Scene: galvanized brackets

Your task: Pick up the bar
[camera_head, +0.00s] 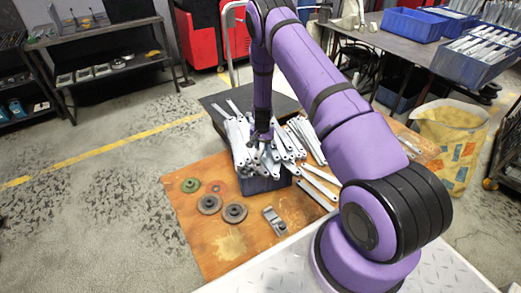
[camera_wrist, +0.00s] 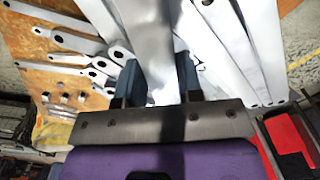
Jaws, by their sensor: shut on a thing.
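Several flat galvanized bars with holes at their ends are heaped in and over a blue bin (camera_head: 262,185) on the wooden table. My gripper (camera_head: 260,141) is at the heap, pointing down into it. In the wrist view my gripper (camera_wrist: 160,82) has its two dark fingers on either side of one bar (camera_wrist: 147,30), shut on it. The held bar runs away from the fingers toward the picture's top edge. Other bars (camera_wrist: 225,35) lie close on both sides of it. In the head view my arm partly hides the grip.
Loose bars (camera_head: 318,187) lie right of the bin. Round gears (camera_head: 208,203) and a small metal bracket (camera_head: 273,219) lie on the wooden tabletop (camera_head: 215,250). A patterned yellow bin (camera_head: 449,140) stands at right. Blue crates (camera_head: 413,25) stand on the back table.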

